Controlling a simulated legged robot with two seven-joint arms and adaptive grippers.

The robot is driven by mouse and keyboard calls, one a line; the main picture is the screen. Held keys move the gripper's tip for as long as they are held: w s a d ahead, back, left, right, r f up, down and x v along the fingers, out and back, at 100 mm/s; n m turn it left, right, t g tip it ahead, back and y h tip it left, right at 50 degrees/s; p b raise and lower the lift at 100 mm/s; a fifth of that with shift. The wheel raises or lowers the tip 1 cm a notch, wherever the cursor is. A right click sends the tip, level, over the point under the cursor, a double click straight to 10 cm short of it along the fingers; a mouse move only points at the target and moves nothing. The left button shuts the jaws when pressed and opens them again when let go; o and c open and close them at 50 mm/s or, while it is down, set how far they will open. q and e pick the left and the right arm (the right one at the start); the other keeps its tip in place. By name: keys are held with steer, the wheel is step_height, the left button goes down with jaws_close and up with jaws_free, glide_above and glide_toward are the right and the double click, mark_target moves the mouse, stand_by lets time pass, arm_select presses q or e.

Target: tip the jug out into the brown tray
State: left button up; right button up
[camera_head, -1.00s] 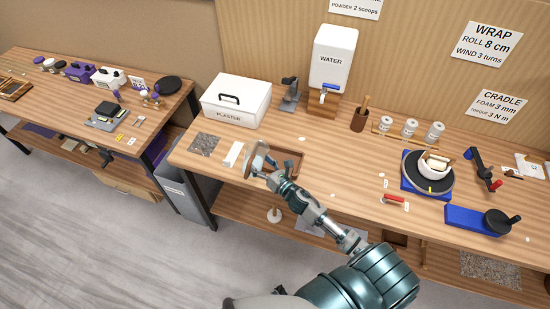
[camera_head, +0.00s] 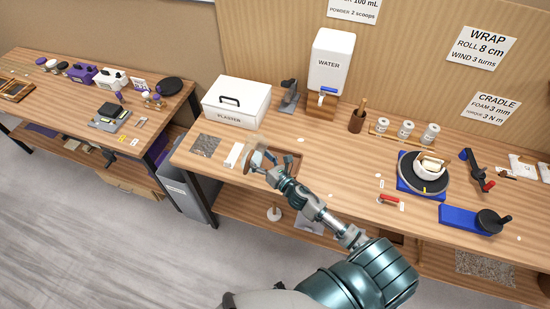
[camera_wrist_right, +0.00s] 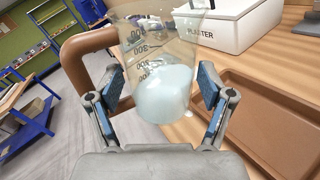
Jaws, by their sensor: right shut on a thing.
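The clear jug (camera_wrist_right: 160,75), with printed measuring marks and a brown handle (camera_wrist_right: 85,60), holds a pale, whitish liquid (camera_wrist_right: 165,95). My right gripper (camera_wrist_right: 160,105) is shut on the jug, with a blue pad on each side of it. In the head view my right gripper (camera_head: 262,162) holds the jug (camera_head: 254,157) at the left end of the brown tray (camera_head: 296,160). The tray lies on the bench, and its brown rim shows at the right of the wrist view (camera_wrist_right: 235,85). My arm hides part of the tray. No stream of liquid shows. My left gripper is out of view.
A white plaster box (camera_head: 236,103) stands behind the tray, with a white water dispenser (camera_head: 330,65) farther right. A grey textured mat (camera_head: 205,145) and a white block (camera_head: 234,155) lie to the left. Bench to the tray's right is mostly clear.

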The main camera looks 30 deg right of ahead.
mark_target(261, 152)
steer(key=shift+r, duration=0.45)
steer(key=shift+d+r, duration=0.1)
steer(key=shift+r, duration=0.05)
steer(key=shift+d+r, duration=0.45)
steer(key=shift+r, duration=0.35)
steer(key=shift+a+r, duration=0.5)
steer(key=shift+r, duration=0.15)
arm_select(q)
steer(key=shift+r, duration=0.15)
arm_select(e)
steer(key=shift+s+r, duration=0.1)
steer(key=shift+r, duration=0.35)
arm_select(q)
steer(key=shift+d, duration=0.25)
arm_select(e)
steer(key=shift+d+f, duration=0.15)
steer(key=shift+d, duration=0.1)
steer(key=shift+f, duration=0.1)
